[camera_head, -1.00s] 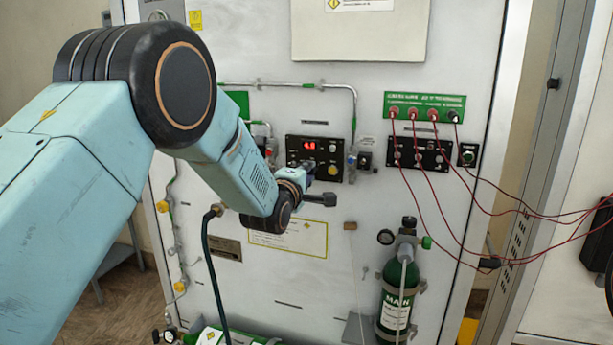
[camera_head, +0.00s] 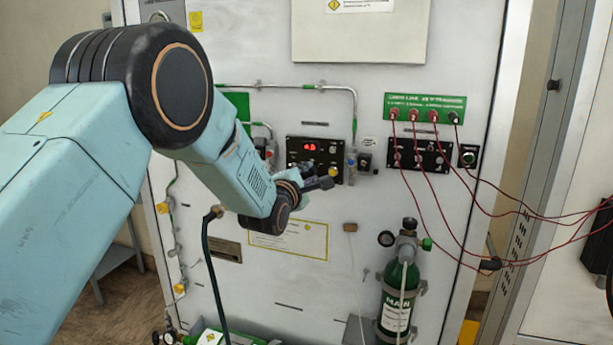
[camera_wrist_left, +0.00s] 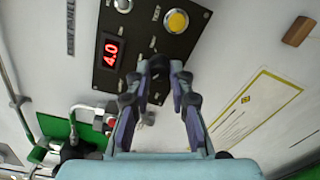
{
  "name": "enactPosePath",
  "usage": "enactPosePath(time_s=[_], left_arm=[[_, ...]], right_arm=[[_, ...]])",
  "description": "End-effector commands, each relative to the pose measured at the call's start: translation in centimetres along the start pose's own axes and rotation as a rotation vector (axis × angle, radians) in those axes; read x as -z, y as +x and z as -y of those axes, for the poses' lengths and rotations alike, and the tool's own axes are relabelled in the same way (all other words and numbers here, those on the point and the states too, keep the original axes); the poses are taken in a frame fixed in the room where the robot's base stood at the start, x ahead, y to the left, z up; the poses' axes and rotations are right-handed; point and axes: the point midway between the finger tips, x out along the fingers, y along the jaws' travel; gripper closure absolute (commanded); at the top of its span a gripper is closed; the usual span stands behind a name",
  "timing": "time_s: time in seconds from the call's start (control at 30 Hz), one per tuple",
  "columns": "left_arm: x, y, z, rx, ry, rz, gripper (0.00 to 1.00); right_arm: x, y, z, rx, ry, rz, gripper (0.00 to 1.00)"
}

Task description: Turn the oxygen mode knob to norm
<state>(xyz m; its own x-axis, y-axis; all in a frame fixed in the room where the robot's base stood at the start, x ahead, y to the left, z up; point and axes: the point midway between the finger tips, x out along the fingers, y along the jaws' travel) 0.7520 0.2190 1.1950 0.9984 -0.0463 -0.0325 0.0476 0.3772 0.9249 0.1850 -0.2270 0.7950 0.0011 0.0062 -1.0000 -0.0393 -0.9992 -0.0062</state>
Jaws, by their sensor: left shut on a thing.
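The oxygen control panel (camera_head: 325,155) is a black plate on the white trainer wall, with a red lit display (camera_head: 309,147) and a yellow button (camera_head: 334,172). The wrist view shows the panel (camera_wrist_left: 148,35) tilted, with the display (camera_wrist_left: 110,51) reading 4.0 and the yellow button (camera_wrist_left: 177,21). My left gripper (camera_head: 307,182) is at the panel's lower edge. In the left wrist view my left gripper (camera_wrist_left: 159,80) has its fingertips closed around a dark knob (camera_wrist_left: 157,66). The knob's pointer and labels are not readable. In the head view the gripper hides the knob. My right gripper is not in view.
A small valve (camera_head: 364,160) and metal pipe (camera_head: 354,110) are right of the panel. A green cylinder (camera_head: 398,295) stands below. A hose (camera_head: 207,260) hangs left of my gripper.

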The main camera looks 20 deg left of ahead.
Motion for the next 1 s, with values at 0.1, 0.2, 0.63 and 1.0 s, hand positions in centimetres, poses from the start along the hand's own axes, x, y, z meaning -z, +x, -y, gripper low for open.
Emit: enactPosePath(time_s=[0.1,0.2,0.63,1.0], left_arm=[[-0.2,0.1,-0.4,-0.008,0.001,0.004,1.0],[-0.2,0.1,-0.4,-0.008,0.001,0.005,1.0],[-0.1,0.0,-0.2,-0.004,0.001,0.002,0.56],[-0.1,-1.3,-0.2,-0.002,0.0,0.001,0.56]], right_arm=[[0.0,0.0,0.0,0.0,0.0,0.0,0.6],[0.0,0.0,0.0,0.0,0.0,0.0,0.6],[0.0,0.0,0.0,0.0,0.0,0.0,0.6],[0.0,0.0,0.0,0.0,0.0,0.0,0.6]])
